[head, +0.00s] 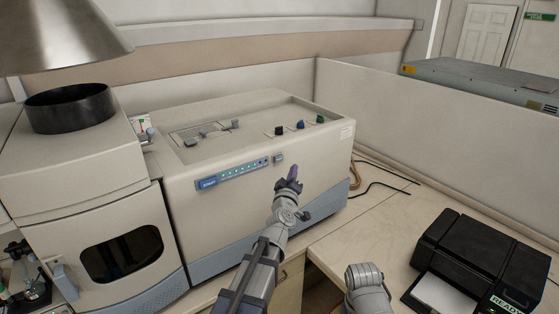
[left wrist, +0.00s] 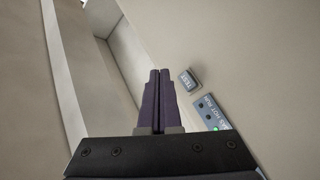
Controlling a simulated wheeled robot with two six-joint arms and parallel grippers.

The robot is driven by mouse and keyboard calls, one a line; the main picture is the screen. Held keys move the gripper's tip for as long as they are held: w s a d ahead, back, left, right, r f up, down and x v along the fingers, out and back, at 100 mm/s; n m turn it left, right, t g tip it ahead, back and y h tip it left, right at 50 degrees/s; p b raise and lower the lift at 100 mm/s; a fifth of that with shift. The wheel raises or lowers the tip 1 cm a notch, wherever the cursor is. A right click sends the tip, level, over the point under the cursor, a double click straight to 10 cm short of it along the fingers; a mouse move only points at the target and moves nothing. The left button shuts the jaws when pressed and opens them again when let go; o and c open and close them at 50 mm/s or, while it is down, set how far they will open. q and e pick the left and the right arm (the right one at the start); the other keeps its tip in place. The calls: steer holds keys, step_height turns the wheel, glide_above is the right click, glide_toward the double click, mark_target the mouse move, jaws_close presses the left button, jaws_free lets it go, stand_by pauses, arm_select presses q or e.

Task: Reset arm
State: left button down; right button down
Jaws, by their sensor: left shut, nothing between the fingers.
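My left gripper (head: 292,175) is in front of the beige spectrometer (head: 235,210), near the right end of its lit button strip. In the left wrist view the purple fingers (left wrist: 158,95) are together, with nothing between them. A small grey button (left wrist: 189,79) with lettering lies just right of the fingertips in that view; it also shows in the head view (head: 278,158), just above and left of the gripper. I cannot tell whether the fingers touch the front panel. My right gripper is not seen; only a grey arm part shows at the bottom of the head view.
A black printer (head: 475,255) reading READY stands on the bench at the right. A black cable (head: 385,186) lies behind it on the bench. A spectrometer section with a dark window (head: 122,254) stands left, under a metal hood (head: 60,38). Bench between spectrometer and printer is mostly clear.

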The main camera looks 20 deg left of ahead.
arm_select(q)
steer(key=s+d+f+m+g+h+b, duration=0.4)
steer(key=s+d+f+m+g, duration=0.15)
steer(key=d+f, duration=0.5)
steer(key=s+d+f+m+g+h+b, duration=0.35)
steer(key=s+d+f+m, duration=0.3)
steer(key=d+f, duration=0.4)
steer(key=s+a+f+m+g+y+b, duration=0.1)
steer(key=s+f+g, duration=0.4)
steer(key=s, duration=0.6)
steer(key=s+a+f+m+g+y+b, duration=0.1)
steer(key=s+a+f+g+y+b, duration=0.3)
steer(key=s+f, duration=0.5)
steer(key=shift+s+a+f+m+g+y, duration=0.4)
steer(key=shift+s+a+g+y, duration=0.1)
steer(key=shift+s+a+y, duration=0.6)
steer(key=shift+w, duration=0.1)
